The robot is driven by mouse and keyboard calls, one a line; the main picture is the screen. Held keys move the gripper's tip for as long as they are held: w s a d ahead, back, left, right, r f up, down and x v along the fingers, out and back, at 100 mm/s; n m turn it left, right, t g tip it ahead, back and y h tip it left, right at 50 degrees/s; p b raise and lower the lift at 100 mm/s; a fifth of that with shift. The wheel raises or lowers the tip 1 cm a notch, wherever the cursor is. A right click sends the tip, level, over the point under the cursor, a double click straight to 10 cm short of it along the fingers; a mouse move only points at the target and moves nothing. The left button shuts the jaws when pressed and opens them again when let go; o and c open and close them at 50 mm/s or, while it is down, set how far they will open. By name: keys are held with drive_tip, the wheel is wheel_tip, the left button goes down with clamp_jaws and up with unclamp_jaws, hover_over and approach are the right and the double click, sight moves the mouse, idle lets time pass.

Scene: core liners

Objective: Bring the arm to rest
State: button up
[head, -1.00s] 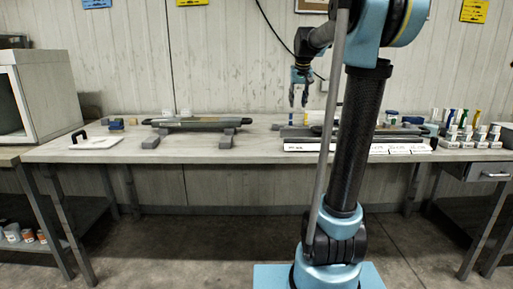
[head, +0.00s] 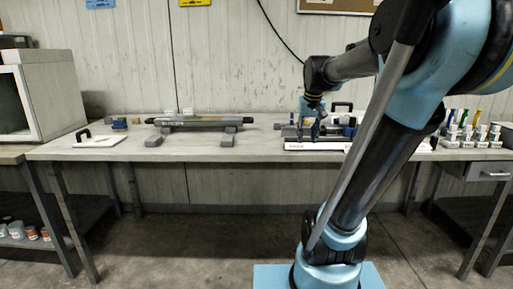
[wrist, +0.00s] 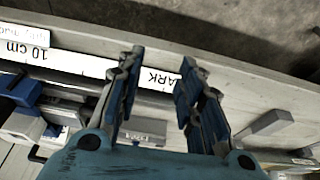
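My gripper (wrist: 160,95) shows in the wrist view with its two blue-padded fingers apart and nothing between them. Below the fingers is a long tray with a white label strip (wrist: 68,60) that reads "10 cm" and "ARK". In the head view my gripper (head: 314,130) is over the left part of that white-fronted tray (head: 318,146) on the bench. My arm crosses in front and hides much of the tray's right part.
A grey core tube (head: 200,121) lies on two grey supports at the middle left of the bench (head: 258,148). A white board (head: 98,141) with a black handle lies further left. Several coloured-top bottles (head: 470,130) stand at the right. A grey cabinet (head: 50,95) stands far left.

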drive_tip(key=s+f+g, duration=0.1)
drive_tip(key=s+f, duration=1.8)
drive_tip(key=s, duration=0.2)
drive_tip(key=shift+f, duration=0.25)
drive_tip(key=shift+w+a, duration=0.1)
drive_tip(key=shift+w+f, duration=0.2)
drive_tip(key=shift+w, duration=0.25)
